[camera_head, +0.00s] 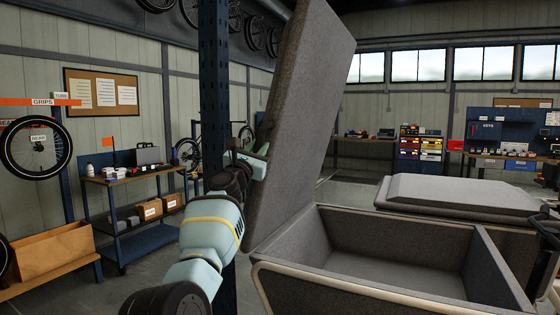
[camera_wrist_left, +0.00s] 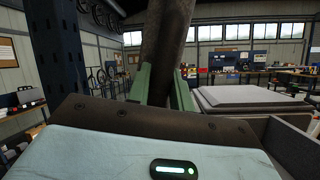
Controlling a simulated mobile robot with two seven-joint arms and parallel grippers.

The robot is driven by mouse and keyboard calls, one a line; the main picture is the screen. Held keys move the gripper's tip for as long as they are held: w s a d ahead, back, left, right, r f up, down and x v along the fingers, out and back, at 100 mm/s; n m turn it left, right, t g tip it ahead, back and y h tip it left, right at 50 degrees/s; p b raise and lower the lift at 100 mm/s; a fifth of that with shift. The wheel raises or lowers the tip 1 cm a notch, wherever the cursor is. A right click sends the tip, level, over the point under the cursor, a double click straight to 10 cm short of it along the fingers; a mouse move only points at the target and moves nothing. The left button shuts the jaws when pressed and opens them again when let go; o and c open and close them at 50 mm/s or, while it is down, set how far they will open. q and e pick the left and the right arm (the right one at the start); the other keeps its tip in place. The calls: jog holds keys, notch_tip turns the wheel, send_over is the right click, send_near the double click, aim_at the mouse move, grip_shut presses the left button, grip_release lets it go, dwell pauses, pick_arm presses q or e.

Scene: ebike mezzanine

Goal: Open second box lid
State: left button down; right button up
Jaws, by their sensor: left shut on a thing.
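A grey box (camera_head: 262,272) stands open at the lower right of the head view; the part of its inside that shows looks empty. Its grey lid (camera_head: 300,110) is raised steeply, leaning a little to the right at the top. My left gripper (camera_head: 256,160) is at the lid's left side, low down, partly hidden by my wrist. In the left wrist view its green fingers (camera_wrist_left: 163,88) stand on either side of the dark lid (camera_wrist_left: 168,45), shut on it. A second grey box top (camera_head: 460,192) lies flat behind the open box. My right gripper is not visible.
A blue post (camera_head: 214,80) rises close behind my left arm. A blue workbench (camera_head: 135,215) stands at the left, with a wooden bin (camera_head: 50,250) in front. Dark, unclear parts show at the right edge. Open floor lies beyond the boxes.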

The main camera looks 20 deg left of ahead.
pick_arm(q)
jog(key=a, duration=0.1)
jog(key=a+n, duration=0.1)
jog(key=a, duration=0.1)
jog(key=shift+a+r+n+y, duration=0.1)
jog(key=shift+r+n+y, duration=0.2)
jog(key=shift+y, duration=0.1)
jog(key=c, duration=1.3)
grip_release()
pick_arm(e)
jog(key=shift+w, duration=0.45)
pick_arm(q)
jog(key=shift+o, duration=0.2)
jog(key=p+v, duration=0.5)
jog(key=v, duration=0.2)
jog(key=shift+s+p, duration=0.35)
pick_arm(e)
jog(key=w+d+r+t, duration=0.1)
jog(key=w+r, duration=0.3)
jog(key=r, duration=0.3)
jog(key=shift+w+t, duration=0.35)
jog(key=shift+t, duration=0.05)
pick_arm(q)
jog(key=shift+f, duration=0.1)
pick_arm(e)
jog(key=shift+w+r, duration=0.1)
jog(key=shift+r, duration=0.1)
